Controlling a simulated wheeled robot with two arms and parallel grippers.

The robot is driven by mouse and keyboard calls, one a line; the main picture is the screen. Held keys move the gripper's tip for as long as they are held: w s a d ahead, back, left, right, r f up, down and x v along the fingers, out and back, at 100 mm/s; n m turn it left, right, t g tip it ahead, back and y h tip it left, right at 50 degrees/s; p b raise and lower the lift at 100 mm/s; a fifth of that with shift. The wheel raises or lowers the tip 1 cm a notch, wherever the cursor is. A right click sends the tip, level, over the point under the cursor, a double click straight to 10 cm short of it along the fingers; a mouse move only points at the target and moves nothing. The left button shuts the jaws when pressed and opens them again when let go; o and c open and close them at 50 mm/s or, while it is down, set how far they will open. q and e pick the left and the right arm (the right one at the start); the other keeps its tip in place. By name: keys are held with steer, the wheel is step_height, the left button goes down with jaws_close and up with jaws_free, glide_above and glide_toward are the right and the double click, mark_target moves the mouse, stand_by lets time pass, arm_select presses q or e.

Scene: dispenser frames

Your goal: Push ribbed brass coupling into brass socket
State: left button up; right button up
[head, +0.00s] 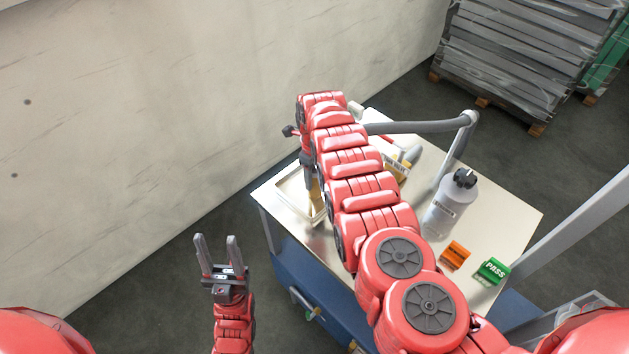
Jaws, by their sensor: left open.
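My left gripper (217,243) is open and empty, with its two fingers apart and pointing up in the picture. It is off to the left of the workbench, over the floor. My right arm reaches across the bench, and its gripper (309,184) points down at the bench's left part, mostly hidden by the arm. A brass-coloured piece (316,197) shows just below it, at a shallow tray. I cannot tell whether this is the ribbed coupling or the socket, nor whether the gripper holds it.
The tray (284,196) lies at the bench's left edge. A grey bottle with a black cap (447,208), an orange sign (456,254) and a green PASS sign (493,270) stand on the right. A grey bent tube (425,127) spans the back. A wall is behind.

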jaws_close()
stand_by(0.5)
